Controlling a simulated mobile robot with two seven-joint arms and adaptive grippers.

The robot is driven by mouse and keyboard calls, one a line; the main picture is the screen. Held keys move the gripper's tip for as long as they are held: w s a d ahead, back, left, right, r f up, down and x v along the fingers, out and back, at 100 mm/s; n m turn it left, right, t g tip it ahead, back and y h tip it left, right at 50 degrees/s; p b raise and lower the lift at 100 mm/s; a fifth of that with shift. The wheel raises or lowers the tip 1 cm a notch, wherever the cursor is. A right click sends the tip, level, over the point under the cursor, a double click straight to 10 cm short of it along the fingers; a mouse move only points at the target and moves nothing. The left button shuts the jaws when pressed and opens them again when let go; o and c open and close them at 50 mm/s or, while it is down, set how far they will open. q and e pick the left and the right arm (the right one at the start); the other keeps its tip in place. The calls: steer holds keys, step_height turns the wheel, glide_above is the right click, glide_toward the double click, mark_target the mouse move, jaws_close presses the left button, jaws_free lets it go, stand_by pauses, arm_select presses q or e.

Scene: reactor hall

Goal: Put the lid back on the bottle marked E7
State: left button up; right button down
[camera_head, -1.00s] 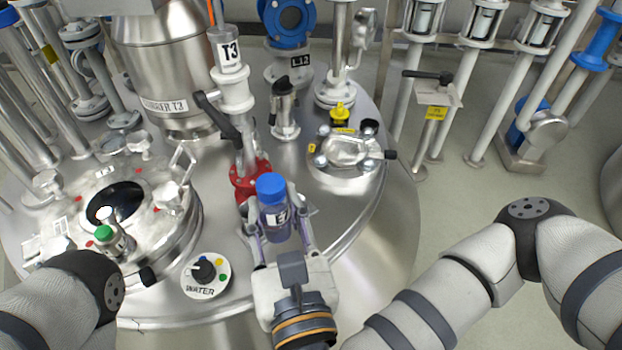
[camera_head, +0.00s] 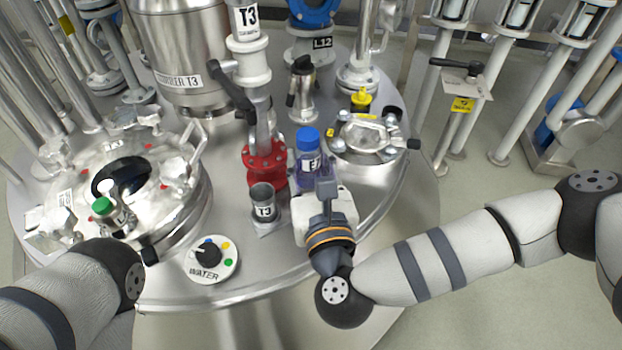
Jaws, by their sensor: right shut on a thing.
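A bottle (camera_head: 308,172) with purple-blue contents and a white label stands out right of the red flange. The label shows an E; the rest is not clear. A blue lid (camera_head: 307,138) shows on its top; I cannot tell whether it is screwed tight. My right gripper (camera_head: 313,186) is shut on the bottle from the near side, its fingers largely hidden by its own body. The bottle looks upright; I cannot tell whether its base touches the reactor top.
A WATER dial (camera_head: 213,260) and a round hatch (camera_head: 82,189) lie left. A clamped cover (camera_head: 363,138) lies right.

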mark_target(311, 163)
arm_select(q)
steer(key=shift+s+f+b, duration=0.2)
steer(key=shift+f+b, duration=0.25)
steer(key=shift+f, duration=0.15)
arm_select(e)
steer(key=shift+w+d+f, duration=0.1)
steer(key=shift+w+f, duration=1.15)
steer(key=shift+f, duration=0.25)
steer(key=shift+f, duration=0.1)
steer(key=f+b, duration=0.1)
steer(key=f, duration=0.3)
steer(key=shift+w+d+b, duration=0.1)
steer(key=shift+w+b, duration=0.3)
steer(key=shift+r, duration=0.1)
arm_select(q)
steer(key=shift+s+f+g, duration=0.3)
steer(key=shift+s+f, duration=0.1)
steer(key=shift+f, duration=0.25)
arm_select(e)
steer(key=c, duration=1.6)
jaws_free()
steer(key=shift+f, duration=0.25)
steer(key=o, duration=0.4)
steer(key=shift+r, duration=0.1)
